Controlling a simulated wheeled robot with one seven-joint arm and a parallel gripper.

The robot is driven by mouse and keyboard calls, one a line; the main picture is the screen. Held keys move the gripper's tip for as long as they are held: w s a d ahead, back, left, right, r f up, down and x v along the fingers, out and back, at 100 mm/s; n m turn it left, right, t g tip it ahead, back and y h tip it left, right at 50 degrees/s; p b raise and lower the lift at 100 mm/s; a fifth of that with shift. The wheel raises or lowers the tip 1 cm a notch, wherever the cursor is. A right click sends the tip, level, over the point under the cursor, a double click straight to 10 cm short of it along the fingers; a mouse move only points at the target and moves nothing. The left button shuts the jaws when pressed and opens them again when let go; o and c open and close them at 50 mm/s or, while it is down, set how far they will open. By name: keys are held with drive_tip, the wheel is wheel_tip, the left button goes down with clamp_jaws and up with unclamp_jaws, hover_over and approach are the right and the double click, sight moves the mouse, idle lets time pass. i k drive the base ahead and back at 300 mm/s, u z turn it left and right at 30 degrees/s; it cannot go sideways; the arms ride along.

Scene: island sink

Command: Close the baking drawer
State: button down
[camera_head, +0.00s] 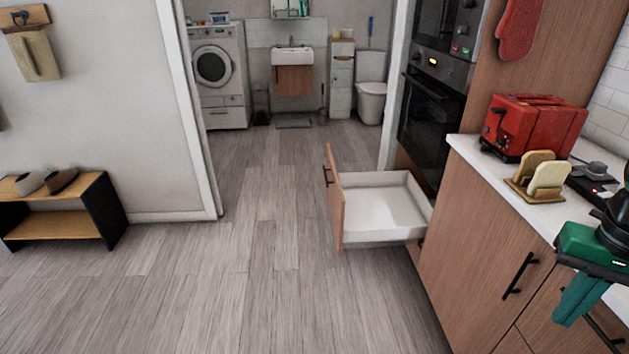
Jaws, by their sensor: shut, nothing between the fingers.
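The baking drawer (385,207) is below the built-in oven and stands pulled well out. Its white inside looks empty. Its wooden front panel (337,205) faces left, with a dark handle (328,177) on it. My gripper (568,316) is at the right edge of the view, in front of the counter cabinets, with its green fingers pointing down. It is shut and empty, apart from the drawer and to the right of it.
The oven (432,125) is above the drawer. The counter (500,180) on the right bears a red toaster (533,125) and a toast rack (540,177). A cabinet handle (520,275) sticks out near my gripper. The wooden floor (240,290) left of the drawer is clear. A shoe bench (60,218) stands far left.

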sight(368, 210)
drive_tip(key=u, duration=0.35)
drive_tip(key=i, duration=1.6)
drive_tip(key=u, duration=0.3)
